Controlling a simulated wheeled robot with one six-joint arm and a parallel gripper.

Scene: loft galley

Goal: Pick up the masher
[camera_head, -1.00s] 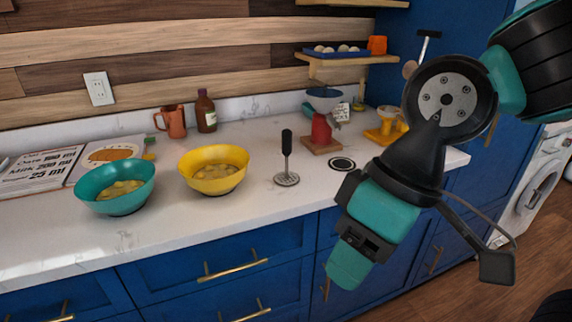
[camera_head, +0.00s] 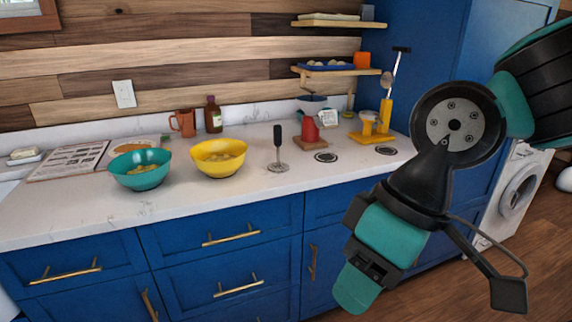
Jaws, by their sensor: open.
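The masher (camera_head: 278,149) stands upright on the white counter, with a black handle on top and a round metal plate at its foot. It is just right of the yellow bowl (camera_head: 219,158). My gripper (camera_head: 355,287) hangs low in front of the blue cabinets, to the right of and below the masher in the picture. It is apart from the masher and empty. Its fingertips are mostly hidden behind its own teal and black body.
A teal bowl (camera_head: 140,169) stands left of the yellow one. A red object on a wooden board (camera_head: 310,142) and a dark round disc (camera_head: 325,157) are right of the masher. The counter's front strip (camera_head: 200,205) is clear. Shelves (camera_head: 340,71) hang behind.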

